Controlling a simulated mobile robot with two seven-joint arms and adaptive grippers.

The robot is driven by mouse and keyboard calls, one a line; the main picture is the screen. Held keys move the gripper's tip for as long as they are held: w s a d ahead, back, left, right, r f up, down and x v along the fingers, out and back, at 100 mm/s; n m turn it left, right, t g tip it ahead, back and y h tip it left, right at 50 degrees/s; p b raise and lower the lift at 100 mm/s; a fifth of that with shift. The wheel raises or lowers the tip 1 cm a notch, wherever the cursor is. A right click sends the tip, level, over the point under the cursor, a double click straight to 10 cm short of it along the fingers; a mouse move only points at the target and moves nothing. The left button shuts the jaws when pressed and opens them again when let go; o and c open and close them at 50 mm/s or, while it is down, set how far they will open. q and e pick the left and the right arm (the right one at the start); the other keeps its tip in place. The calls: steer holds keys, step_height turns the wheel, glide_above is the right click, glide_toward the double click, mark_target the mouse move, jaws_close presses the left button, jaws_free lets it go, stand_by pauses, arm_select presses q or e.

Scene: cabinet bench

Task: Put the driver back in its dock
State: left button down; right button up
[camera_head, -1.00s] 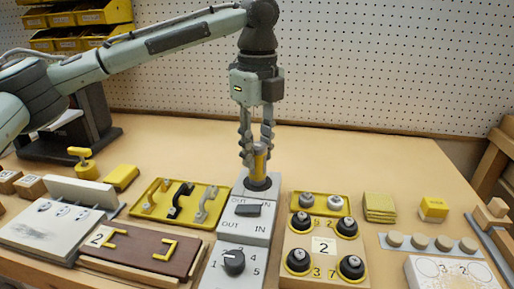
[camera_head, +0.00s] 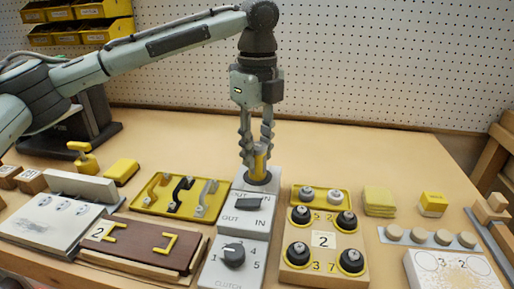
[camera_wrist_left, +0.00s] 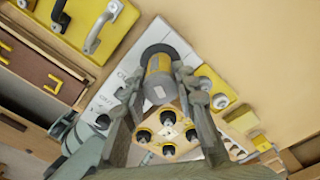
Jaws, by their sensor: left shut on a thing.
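The driver (camera_head: 260,162) is a yellow cylinder with a grey end, standing roughly upright. My left gripper (camera_head: 256,160) is shut on it, with a finger on each side. The dock is the black round collar (camera_head: 258,178) on the back of the grey panel. The driver's lower end is at this collar; I cannot tell how deep it sits. In the left wrist view the driver (camera_wrist_left: 158,78) is between the fingers, with the dark collar (camera_wrist_left: 158,52) around its far end. My right gripper is not in view.
The grey panel has an IN/OUT switch (camera_head: 251,205) and a clutch knob (camera_head: 232,256) in front of the collar. A yellow tray of handles (camera_head: 150,207) lies to the left. A board with black knobs (camera_head: 322,265) is to the right. The bench behind is clear.

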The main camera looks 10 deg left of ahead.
arm_select(q)
steer(key=shift+f, duration=0.1)
stand_by(0.6)
steer(key=c, duration=1.1)
jaws_free()
steer(key=shift+o, duration=0.2)
steer(key=shift+o, duration=1)
steer(key=shift+r, duration=3.5)
